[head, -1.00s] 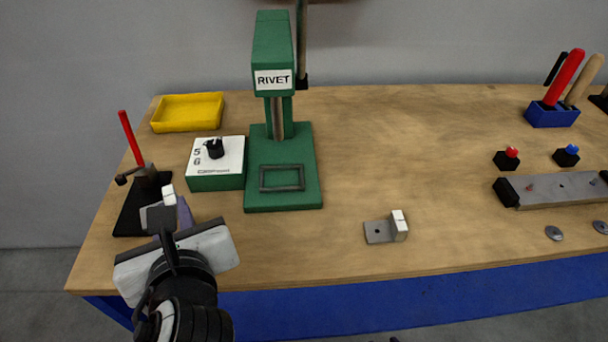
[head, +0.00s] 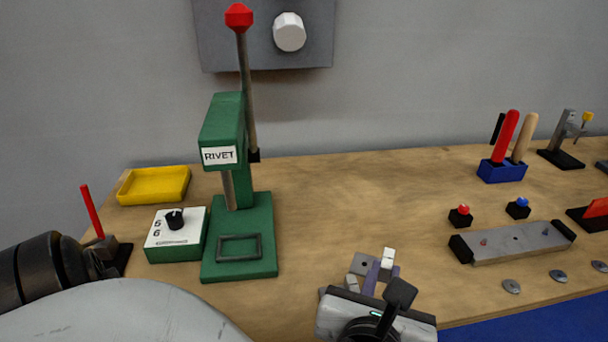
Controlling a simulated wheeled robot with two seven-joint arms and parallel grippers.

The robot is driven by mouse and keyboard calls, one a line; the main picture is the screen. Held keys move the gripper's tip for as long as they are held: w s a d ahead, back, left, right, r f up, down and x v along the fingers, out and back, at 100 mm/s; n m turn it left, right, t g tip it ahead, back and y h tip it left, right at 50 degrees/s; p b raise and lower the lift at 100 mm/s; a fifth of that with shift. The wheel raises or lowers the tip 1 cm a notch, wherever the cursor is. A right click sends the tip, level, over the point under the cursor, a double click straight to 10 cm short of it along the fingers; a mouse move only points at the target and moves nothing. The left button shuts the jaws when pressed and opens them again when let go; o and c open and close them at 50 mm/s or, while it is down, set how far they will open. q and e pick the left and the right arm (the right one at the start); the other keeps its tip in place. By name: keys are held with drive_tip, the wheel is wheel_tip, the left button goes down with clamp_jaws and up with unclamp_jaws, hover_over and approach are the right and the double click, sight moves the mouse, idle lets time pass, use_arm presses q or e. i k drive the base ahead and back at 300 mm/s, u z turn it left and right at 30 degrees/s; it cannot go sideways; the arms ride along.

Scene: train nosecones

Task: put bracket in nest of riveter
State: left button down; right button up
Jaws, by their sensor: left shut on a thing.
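The bracket (head: 362,264), a small grey plate with a raised white-topped block, is at the bottom centre, near the table's front edge. My left gripper (head: 371,278) is shut on it, with a purple finger across its middle. I cannot tell whether the bracket touches the table. The green riveter (head: 222,130) stands to the left and farther back, marked RIVET. Its nest (head: 239,258), a dark rectangular frame on the green base, is empty. My right gripper is not in view.
A green and white control box (head: 175,245) stands left of the riveter, with a yellow tray (head: 154,186) behind. A red-handled device (head: 92,212) is partly hidden by my arm. Right are a grey bar fixture (head: 515,242) and two buttons. The table's middle is clear.

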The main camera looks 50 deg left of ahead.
sight(239, 248)
drive_tip(key=z, duration=0.1)
drive_tip(key=k, duration=1.1)
drive_tip(key=u, duration=0.5)
drive_tip(key=i, duration=0.6)
drive_tip(key=z, duration=0.1)
